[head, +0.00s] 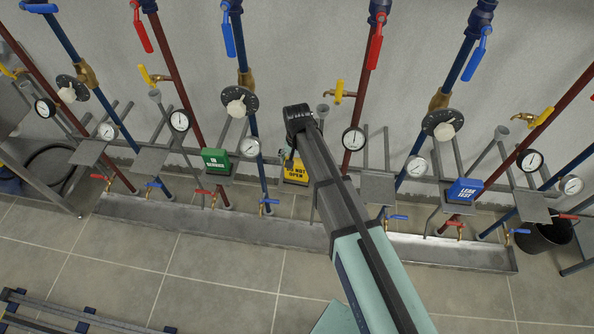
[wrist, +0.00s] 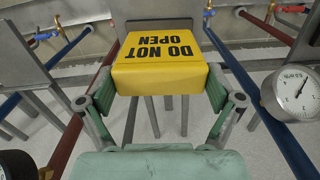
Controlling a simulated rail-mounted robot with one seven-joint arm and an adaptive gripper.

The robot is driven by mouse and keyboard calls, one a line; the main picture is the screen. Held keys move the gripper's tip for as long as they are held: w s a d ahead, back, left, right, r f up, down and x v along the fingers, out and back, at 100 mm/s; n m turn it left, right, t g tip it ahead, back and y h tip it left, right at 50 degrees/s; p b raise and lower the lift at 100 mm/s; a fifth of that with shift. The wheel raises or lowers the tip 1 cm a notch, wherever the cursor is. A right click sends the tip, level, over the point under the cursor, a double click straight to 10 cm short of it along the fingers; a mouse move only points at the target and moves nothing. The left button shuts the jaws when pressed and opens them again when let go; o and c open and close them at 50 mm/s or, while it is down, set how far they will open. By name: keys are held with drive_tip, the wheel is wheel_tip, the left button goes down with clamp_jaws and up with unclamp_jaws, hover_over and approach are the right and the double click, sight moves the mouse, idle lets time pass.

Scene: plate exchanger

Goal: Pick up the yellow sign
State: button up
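The yellow sign (head: 295,172) is a block with black "DO NOT OPEN" lettering. It sits at a grey plate on the pipework in the middle of the head view, partly hidden by my arm. In the wrist view the sign (wrist: 158,77) is straight ahead, its lettering upside down. My gripper (wrist: 160,90) has one finger at each side of the sign's near end, very close to it. I cannot tell whether the fingers press on it. In the head view my gripper (head: 289,155) is mostly hidden behind my wrist.
A green sign (head: 216,160) stands to the left and a blue sign (head: 465,190) to the right. A gauge (wrist: 289,92) is close on the right in the wrist view. Red and blue pipes and valves surround the sign. A metal trough (head: 200,222) runs below.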

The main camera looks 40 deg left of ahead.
drive_tip(key=c, duration=0.5)
drive_tip(key=shift+o, duration=0.2)
drive_tip(key=shift+r, duration=0.1)
wheel_tip(320, 180, up, 20)
drive_tip(key=b, duration=0.2)
drive_tip(key=shift+b, duration=0.4)
drive_tip(key=shift+p, duration=0.35)
drive_tip(key=s+d+p, duration=0.2)
drive_tip(key=s+d, duration=0.2)
drive_tip(key=s, duration=0.3)
drive_tip(key=s+d+p, duration=0.2)
drive_tip(key=s+d, duration=0.2)
drive_tip(key=s, duration=0.4)
idle(0.4)
